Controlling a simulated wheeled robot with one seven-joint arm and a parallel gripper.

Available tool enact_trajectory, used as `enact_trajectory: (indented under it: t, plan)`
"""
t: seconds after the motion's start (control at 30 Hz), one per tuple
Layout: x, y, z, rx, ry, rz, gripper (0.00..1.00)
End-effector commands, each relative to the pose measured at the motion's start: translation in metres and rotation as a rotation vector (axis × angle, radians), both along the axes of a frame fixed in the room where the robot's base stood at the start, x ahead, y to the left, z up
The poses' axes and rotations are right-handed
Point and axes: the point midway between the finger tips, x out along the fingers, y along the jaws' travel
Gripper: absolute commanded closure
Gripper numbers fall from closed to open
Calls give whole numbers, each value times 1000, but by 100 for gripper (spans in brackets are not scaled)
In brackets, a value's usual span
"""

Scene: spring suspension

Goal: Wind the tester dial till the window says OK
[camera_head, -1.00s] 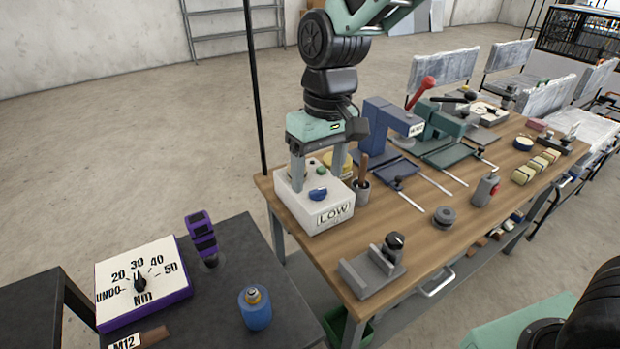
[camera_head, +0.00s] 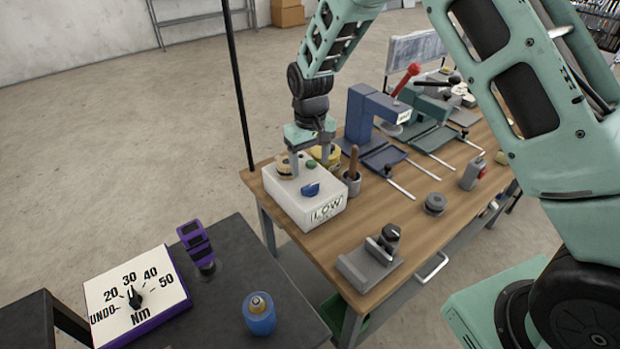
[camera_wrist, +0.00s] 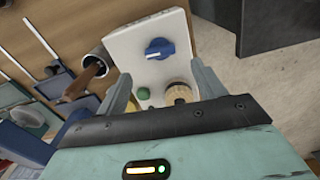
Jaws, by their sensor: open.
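A green button (camera_wrist: 143,93) and a tan round piece (camera_wrist: 178,93) are on the top behind the dial. My gripper (camera_head: 312,168) is open and empty over the back of the box. In the wrist view its fingers (camera_wrist: 165,72) are spread wide, with the dial beyond their tips.
A cup with a wooden handle (camera_head: 353,165) stands close to the box's right side. A blue press (camera_head: 362,115) is behind it. A grey clamp block (camera_head: 370,262) is at the bench front. A dark table at left holds a numbered dial box (camera_head: 135,300).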

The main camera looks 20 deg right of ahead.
Motion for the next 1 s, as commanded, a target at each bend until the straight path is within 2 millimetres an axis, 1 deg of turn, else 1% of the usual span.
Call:
enact_trajectory:
  t: [0.1,0.2,0.3,0.4,0.57,0.8,0.83,0.87,0.9,0.97,1.0]
  plan:
    - [-1,0,-24,-1,5,0,31]
    - [-1,0,-42,-1,5,0,31]
    - [-1,0,-56,0,3,-1,31]
    - [0,0,-65,1,1,-1,31]
    - [0,0,-73,1,-1,0,31]
    - [0,0,-73,1,-1,0,31]
    - [0,0,-73,1,-1,0,36]
    - [0,0,-73,1,-1,0,45]
    - [0,0,-73,1,-1,0,56]
    - [0,0,-73,1,-1,0,73]
    - [0,0,-73,1,-1,0,76]
